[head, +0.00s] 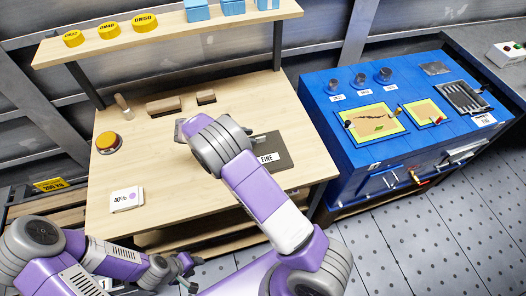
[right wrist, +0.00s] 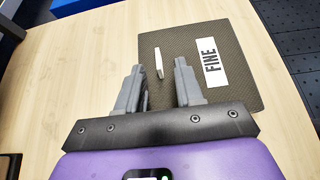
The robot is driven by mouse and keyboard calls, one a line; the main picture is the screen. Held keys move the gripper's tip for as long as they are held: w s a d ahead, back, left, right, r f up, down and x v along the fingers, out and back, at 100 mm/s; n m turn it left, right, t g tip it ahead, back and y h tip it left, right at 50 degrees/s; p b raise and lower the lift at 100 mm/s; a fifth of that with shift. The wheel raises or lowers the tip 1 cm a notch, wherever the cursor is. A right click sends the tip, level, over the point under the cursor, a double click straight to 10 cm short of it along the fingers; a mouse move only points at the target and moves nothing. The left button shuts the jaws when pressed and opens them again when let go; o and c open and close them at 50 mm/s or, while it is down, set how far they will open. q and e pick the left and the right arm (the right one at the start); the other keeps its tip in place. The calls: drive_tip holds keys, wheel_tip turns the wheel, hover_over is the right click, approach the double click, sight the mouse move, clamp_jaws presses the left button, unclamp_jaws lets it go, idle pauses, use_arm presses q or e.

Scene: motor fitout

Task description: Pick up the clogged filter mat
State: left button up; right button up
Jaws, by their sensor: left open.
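A dark, flat mat (head: 278,143) with a white FINE label lies on the right part of the wooden bench. In the right wrist view the mat (right wrist: 188,38) has a textured surface and an upright pale tab (right wrist: 158,58) left of the label. I cannot tell from its look whether it is clogged. My right gripper (right wrist: 158,90) is open, its fingers apart at the mat's near left edge, with the tab just beyond them. In the head view my right arm hides part of the mat. My left gripper (head: 186,284) is open, low in front of the bench.
The wooden bench (head: 150,160) holds an orange button (head: 109,142), a white 40% card (head: 127,199) and wooden blocks (head: 163,105). A shelf (head: 170,35) with yellow caps and blue boxes runs behind. A blue workstation (head: 340,145) with yellow-framed panels stands right.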

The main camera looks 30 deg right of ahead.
sight(264, 151)
drive_tip(key=b+x, duration=0.1)
drive_tip(key=x, duration=0.3)
drive_tip(key=shift+w+d, duration=0.1)
drive_tip(key=shift+d, duration=0.05)
clamp_jaws()
